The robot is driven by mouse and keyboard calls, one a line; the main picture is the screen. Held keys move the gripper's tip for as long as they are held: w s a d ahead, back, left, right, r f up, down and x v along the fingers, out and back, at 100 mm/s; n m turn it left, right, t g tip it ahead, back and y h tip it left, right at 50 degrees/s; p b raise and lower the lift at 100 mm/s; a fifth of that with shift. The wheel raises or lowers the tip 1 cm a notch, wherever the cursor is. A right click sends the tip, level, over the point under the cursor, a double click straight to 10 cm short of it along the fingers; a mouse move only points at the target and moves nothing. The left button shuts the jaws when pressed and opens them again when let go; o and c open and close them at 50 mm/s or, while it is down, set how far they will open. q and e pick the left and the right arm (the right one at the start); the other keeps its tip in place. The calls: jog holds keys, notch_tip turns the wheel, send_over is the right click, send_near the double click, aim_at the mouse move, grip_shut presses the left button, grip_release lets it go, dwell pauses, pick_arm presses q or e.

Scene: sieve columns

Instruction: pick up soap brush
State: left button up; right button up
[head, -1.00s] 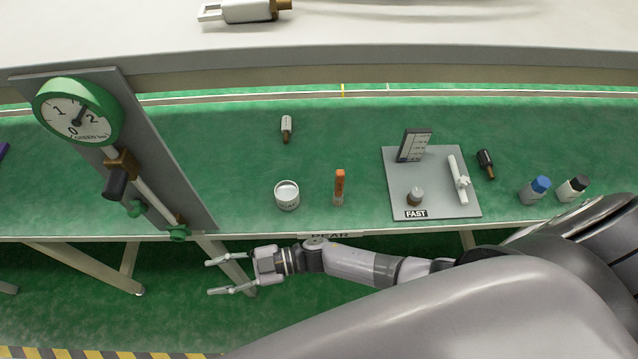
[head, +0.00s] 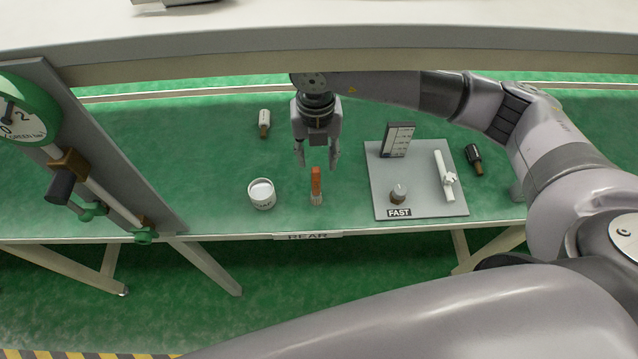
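A small brush with an orange handle (head: 316,180) and a pale lower end, which I take as the soap brush, stands on the green table top just right of a white cup (head: 261,194). My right gripper (head: 318,162) hangs over the table pointing down, its two fingers apart. In the picture, its fingertips are just above the brush's top, one to either side. I cannot tell whether they touch it; nothing shows held between them. My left gripper is not in view.
A grey board (head: 418,205) with a gauge plate, a knob and a white valve stands to the right. A tilted post with a dial (head: 28,115) is at far left.

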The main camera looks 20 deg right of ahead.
aim_at(316, 179)
notch_tip(316, 179, down, 4)
jog(key=shift+r+p, duration=0.2)
jog(key=shift+p, duration=0.15)
notch_tip(316, 179, down, 5)
jog(key=shift+a+r+p, duration=0.1)
jog(key=shift+a+p, duration=0.05)
jog(key=shift+p, duration=0.85)
jog(key=shift+f, duration=0.4)
grip_shut()
